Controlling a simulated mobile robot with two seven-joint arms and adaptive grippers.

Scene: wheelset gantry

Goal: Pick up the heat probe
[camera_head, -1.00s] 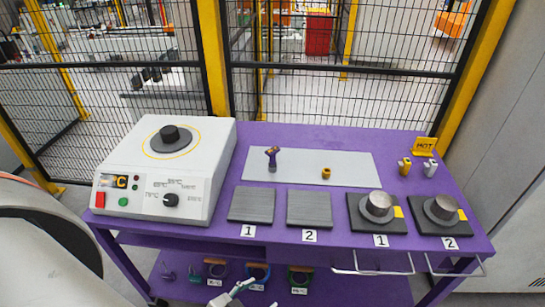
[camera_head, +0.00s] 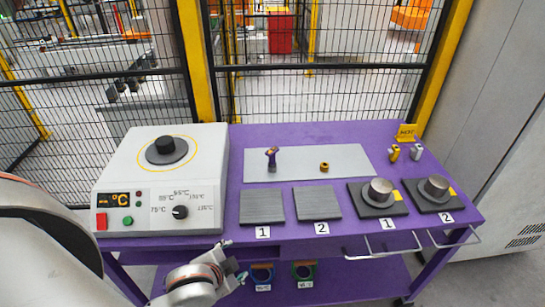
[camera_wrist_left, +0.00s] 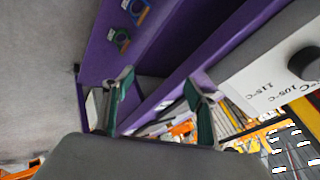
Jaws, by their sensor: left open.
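The heat probe (camera_head: 272,158), a small purple and dark tool with a yellowish part, stands upright on the light grey plate (camera_head: 350,155) on the purple cart, seen in the head view. My left gripper (camera_head: 237,261) is low in front of the cart's front edge, well below and in front of the probe, with nothing between its fingers. In the left wrist view my left gripper (camera_wrist_left: 158,86) has its two green-grey fingers spread apart. The probe does not show in the left wrist view. My right gripper is not in view.
A white heater box (camera_head: 165,170) stands at the cart's left. Dark pads (camera_head: 262,207) and metal cylinders (camera_head: 378,191) line the front. Cart handles (camera_head: 385,250) stick out. A mesh fence (camera_head: 330,90) stands behind.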

